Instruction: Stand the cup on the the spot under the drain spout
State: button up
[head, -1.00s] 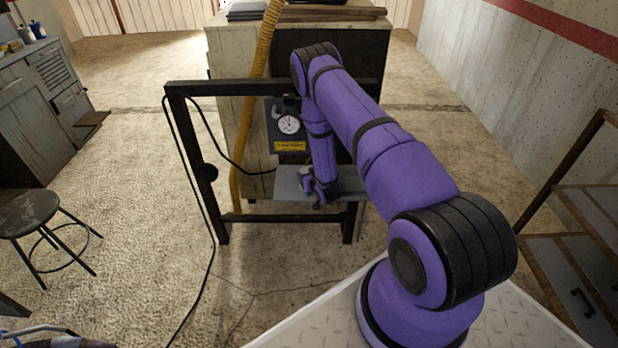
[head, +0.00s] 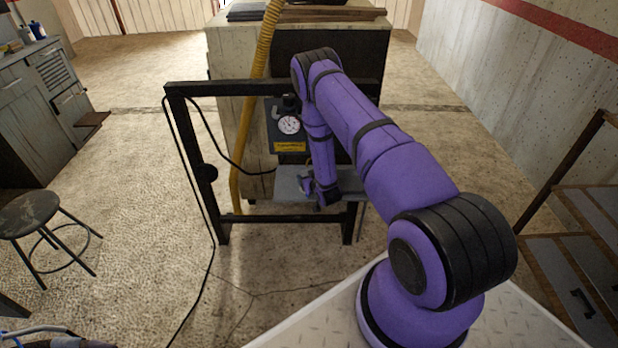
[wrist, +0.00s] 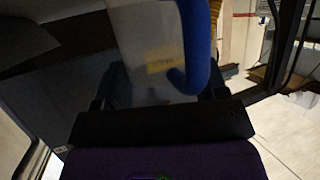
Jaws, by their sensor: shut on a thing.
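My gripper (head: 318,198) is low in front of the grey shelf (head: 345,187) of the black frame in the head view. In the wrist view my gripper (wrist: 163,78) is shut on a pale, see-through-looking cup (wrist: 145,35) with a thick blue handle (wrist: 200,45). A yellowish patch shows on or through the cup wall. The head view shows too little of the cup to tell whether it touches the shelf. The drain spout and the spot under it cannot be made out; my arm covers part of that area.
A dark box with a round gauge (head: 289,125) and a yellow label hangs on the black frame (head: 203,165) above the shelf. A black cable (head: 205,275) runs down its left side. A yellow hose (head: 250,110) rises behind. A stool (head: 30,215) stands far left.

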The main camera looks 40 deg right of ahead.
jog(key=o, duration=1)
